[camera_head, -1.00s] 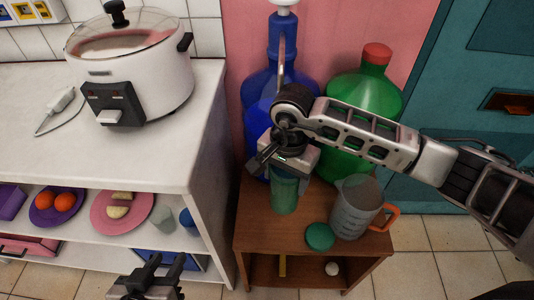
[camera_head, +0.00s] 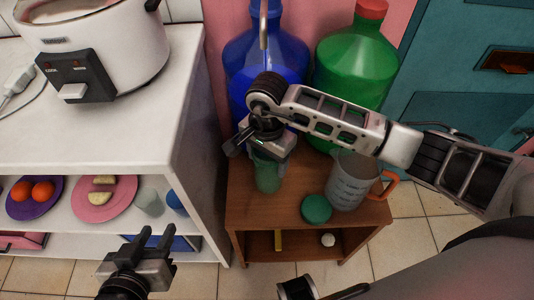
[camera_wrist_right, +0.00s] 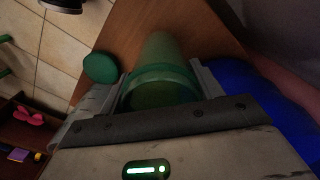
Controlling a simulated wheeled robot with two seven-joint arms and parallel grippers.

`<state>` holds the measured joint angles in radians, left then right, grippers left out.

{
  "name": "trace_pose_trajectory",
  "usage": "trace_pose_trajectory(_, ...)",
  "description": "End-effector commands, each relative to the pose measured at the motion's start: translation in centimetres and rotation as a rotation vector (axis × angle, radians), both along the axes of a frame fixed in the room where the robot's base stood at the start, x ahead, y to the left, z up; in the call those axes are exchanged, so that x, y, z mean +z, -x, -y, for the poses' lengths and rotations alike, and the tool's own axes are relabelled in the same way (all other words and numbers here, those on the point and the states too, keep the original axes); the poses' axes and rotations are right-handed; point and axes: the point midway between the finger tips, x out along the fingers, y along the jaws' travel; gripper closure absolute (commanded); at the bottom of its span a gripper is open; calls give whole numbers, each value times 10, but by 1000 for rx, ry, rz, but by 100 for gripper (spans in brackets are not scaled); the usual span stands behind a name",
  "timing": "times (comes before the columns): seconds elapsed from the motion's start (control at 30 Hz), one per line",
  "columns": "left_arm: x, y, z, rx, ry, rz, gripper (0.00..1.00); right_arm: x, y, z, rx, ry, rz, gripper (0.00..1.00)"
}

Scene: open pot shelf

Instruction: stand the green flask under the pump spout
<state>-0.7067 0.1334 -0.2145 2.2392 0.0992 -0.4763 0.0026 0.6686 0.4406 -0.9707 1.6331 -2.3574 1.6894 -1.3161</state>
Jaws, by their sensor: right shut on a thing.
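The green flask (camera_head: 268,176) is translucent and upright over the small wooden table, in front of the blue pump bottle (camera_head: 262,62). My right gripper (camera_head: 268,152) is shut on its upper part; the flask (camera_wrist_right: 160,85) also shows between the fingers in the right wrist view. I cannot tell whether its base touches the table. The thin pump spout (camera_head: 263,28) hangs in front of the blue bottle, its lower end near my right wrist. My left gripper (camera_head: 153,238) is open and empty in front of the white shelf.
On the wooden table (camera_head: 240,204) a round green lid (camera_head: 316,208) and a measuring jug with orange handle (camera_head: 349,183) stand right of the flask. A large green bottle (camera_head: 355,62) stands behind. The white counter (camera_head: 120,130) with a cooker (camera_head: 110,45) is left.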

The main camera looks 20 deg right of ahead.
Motion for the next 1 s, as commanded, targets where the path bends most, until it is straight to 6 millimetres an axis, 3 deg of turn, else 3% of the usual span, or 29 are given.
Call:
trace_pose_trajectory(0.2,-3,0,1,-5,0,16,64,-16,0,-1,2,-1,0,59)
trace_pose_trajectory(1.0,-12,2,1,-9,-2,9,64,-24,0,0,2,0,0,59)
